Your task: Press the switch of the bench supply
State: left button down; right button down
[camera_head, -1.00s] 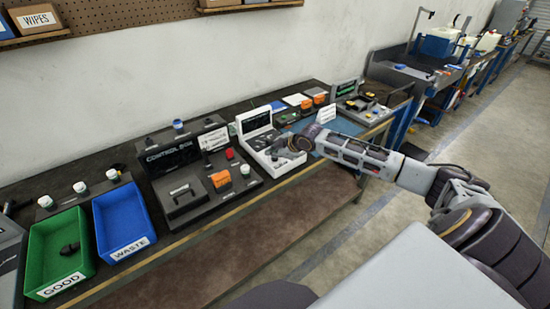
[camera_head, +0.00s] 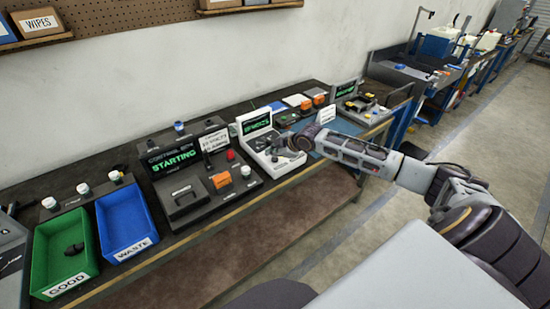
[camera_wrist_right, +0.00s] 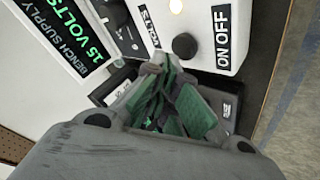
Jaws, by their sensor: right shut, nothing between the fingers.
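The bench supply (camera_head: 284,166) is a white box on the bench with a raised green-lit display (camera_head: 257,124). In the right wrist view its display (camera_wrist_right: 65,40) reads "BENCH SUPPLY 15 VOLTS". Its white panel carries an "ON OFF" label (camera_wrist_right: 222,38), a dark round knob (camera_wrist_right: 185,45) beside it and a pale lit spot (camera_wrist_right: 176,6). My right gripper (camera_head: 296,144) is over the panel's right part; its fingertips (camera_wrist_right: 163,66) are shut and empty, close to the knob. Contact cannot be told. The fingers may hide part of the panel. My left gripper is not in view.
A control box (camera_head: 190,212) with a lit "STARTING" display stands left of the supply. Further left are the blue WASTE bin (camera_head: 127,222) and green GOOD bin (camera_head: 50,240). A blue mat (camera_head: 340,128) and small items lie on the bench to the right.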

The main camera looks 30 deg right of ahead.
aim_at(273, 160)
dwell(0.3)
notch_tip(273, 160, up, 6)
jog(key=p, duration=0.5)
jog(key=shift+p, duration=0.35)
